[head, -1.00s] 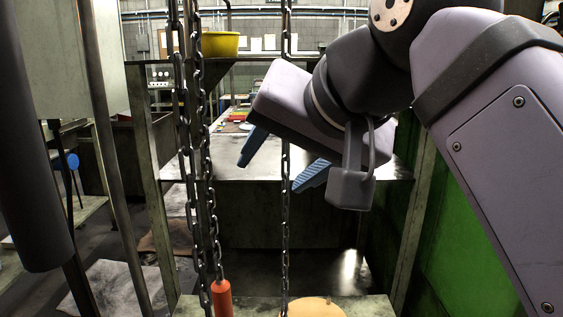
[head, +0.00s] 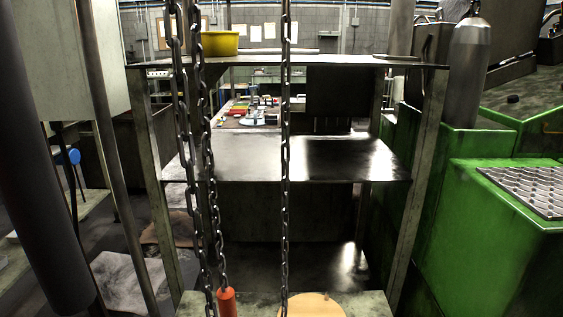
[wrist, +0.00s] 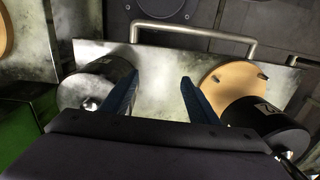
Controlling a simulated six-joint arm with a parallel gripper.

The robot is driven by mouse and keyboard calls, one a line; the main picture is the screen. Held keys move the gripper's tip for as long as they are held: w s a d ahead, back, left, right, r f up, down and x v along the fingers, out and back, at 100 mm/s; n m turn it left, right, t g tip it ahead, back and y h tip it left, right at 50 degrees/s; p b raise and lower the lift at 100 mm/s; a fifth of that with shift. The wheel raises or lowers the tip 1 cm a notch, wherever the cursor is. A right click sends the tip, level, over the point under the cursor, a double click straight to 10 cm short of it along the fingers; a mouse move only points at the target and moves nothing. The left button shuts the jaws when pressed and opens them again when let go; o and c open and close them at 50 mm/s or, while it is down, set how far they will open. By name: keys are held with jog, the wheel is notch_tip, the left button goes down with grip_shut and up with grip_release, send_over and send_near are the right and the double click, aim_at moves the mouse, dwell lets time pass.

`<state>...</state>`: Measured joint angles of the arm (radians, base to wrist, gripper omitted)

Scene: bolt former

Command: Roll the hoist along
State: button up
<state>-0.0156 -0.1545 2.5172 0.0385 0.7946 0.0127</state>
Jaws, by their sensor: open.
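Dark hoist chains hang in the head view: two run side by side at the left (head: 198,150) and one hangs near the middle (head: 285,150). A red-orange cylinder (head: 226,302) is at the low end of one left chain. The hoist body above the chains is out of the head view. My gripper (wrist: 158,98) shows only in the wrist view, its two blue fingers apart with nothing between them. A pale metal panel with a bent bar handle (wrist: 200,32) lies beyond the fingers. I cannot tell whether these belong to the hoist.
In the wrist view, dark cylinders flank the fingers at left (wrist: 100,78) and right (wrist: 262,122), with a tan disc (wrist: 230,80) near the right one. A metal shelf stand (head: 330,160) carries a yellow tub (head: 220,43). A green machine (head: 500,215) stands at right.

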notch_tip(320, 180, up, 16)
jog(key=d+p, duration=0.1)
jog(key=p, duration=1.6)
jog(key=shift+s, duration=0.15)
jog(key=shift+f, duration=0.1)
